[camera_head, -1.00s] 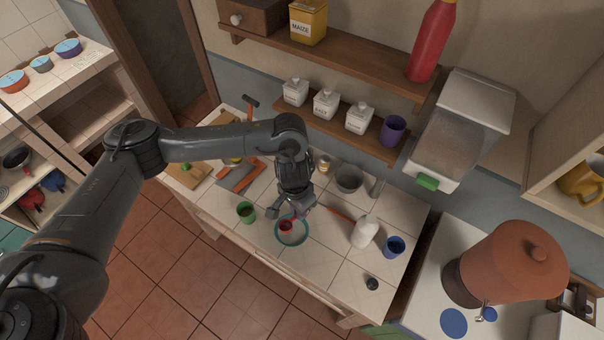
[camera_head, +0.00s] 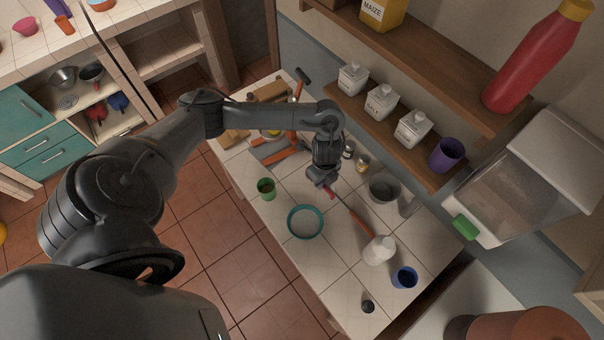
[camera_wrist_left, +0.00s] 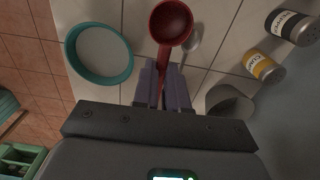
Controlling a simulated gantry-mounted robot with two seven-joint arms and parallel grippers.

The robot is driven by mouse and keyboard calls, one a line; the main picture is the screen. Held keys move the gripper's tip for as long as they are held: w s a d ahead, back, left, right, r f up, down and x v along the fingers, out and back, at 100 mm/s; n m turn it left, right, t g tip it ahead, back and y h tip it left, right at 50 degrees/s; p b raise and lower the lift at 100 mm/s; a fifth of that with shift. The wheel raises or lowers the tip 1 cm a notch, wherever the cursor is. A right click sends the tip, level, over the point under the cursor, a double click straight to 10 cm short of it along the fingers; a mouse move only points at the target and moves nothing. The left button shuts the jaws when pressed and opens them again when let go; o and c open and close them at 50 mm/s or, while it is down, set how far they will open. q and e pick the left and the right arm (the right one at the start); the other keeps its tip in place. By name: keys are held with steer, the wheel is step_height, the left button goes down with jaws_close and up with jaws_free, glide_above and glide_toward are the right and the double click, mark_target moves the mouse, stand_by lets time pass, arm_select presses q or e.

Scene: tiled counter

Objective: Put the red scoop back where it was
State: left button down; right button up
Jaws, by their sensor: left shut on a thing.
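The red scoop (camera_wrist_left: 172,24) is in my left gripper (camera_wrist_left: 163,88), which is shut on its handle in the left wrist view. The scoop's round bowl points away from the jaws. In the head view my left gripper (camera_head: 321,181) is over the counter, behind the teal-rimmed dish (camera_head: 289,222), and only a little red of the scoop (camera_head: 330,193) shows. The teal-rimmed dish (camera_wrist_left: 69,52) stands left of the scoop in the wrist view. My right gripper is not in view.
A pale spoon (camera_wrist_left: 191,45) lies below the scoop. Shelves with white canisters (camera_head: 382,101) rise behind.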

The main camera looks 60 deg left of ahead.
arm_select(q)
steer(key=a+f, duration=0.2)
steer(key=a, duration=0.2)
steer(key=s+a+f+b, duration=0.1)
steer(key=a+f, duration=0.1)
steer(key=a, duration=0.1)
steer(key=a+f, duration=0.3)
steer(key=a, duration=0.1)
steer(key=shift+s+a+b, duration=0.2)
steer(key=shift+a+b, duration=0.1)
steer(key=shift+b, duration=0.1)
steer(key=shift+f, duration=2)
steer(key=shift+f, duration=0.15)
steer(key=shift+f, duration=0.1)
steer(key=c, duration=1.2)
jaws_free()
steer(key=shift+o, duration=0.2)
